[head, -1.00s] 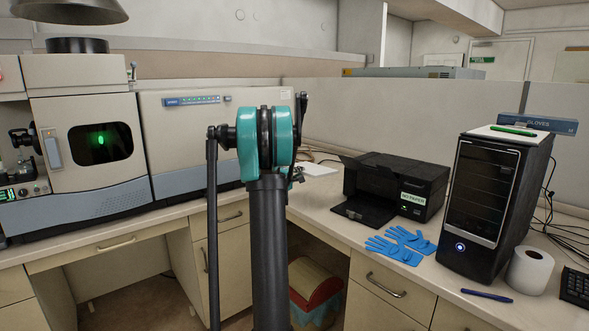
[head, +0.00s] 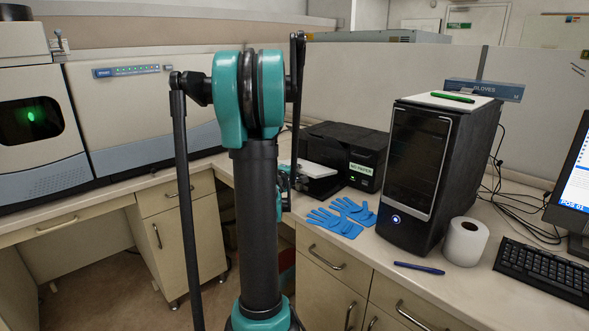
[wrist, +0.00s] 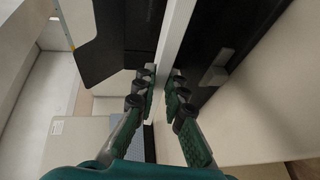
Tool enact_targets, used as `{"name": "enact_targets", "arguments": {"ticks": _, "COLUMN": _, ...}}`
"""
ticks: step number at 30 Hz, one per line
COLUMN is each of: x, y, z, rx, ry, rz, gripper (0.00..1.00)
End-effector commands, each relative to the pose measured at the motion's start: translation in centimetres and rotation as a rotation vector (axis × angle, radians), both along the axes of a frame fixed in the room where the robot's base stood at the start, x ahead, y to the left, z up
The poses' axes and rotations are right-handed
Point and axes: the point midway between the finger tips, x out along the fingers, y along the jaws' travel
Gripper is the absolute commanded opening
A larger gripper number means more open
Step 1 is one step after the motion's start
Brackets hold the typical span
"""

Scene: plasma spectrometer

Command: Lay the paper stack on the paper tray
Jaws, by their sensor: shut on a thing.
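The white paper stack (head: 323,176) is in front of the black printer, over the dark paper tray (head: 320,192). Whether it touches the tray cannot be told. My gripper (head: 290,180), mostly hidden behind my arm in the head view, is at the stack's left end. In the wrist view my gripper (wrist: 162,80) is shut on the paper stack (wrist: 177,38), which shows edge-on as a white strip between the fingertips. A dark notched plate (wrist: 112,45), apparently the tray, lies to the left of the strip.
The printer (head: 345,145) bears a "NO PAPER" label. Blue gloves (head: 340,217) lie in front of it, and a black computer tower (head: 418,170) stands to its right. A paper roll (head: 465,241), pen (head: 419,268) and keyboard (head: 545,261) are further right.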

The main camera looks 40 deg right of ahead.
Motion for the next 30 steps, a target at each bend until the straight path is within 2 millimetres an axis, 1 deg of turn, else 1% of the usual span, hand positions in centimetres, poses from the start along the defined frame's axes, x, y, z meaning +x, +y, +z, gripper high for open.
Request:
{"name": "enact_targets", "arguments": {"ticks": 18, "x": 0.5, "y": -3.2, "z": -3.2, "rx": 0.001, "ry": -0.001, "rz": -0.002, "gripper": 0.0}}
{"name": "enact_targets", "arguments": {"ticks": 30, "x": 0.8, "y": -4.8, "z": -5.3, "rx": 0.0, "ry": -0.001, "rz": -0.001, "gripper": 0.0}}
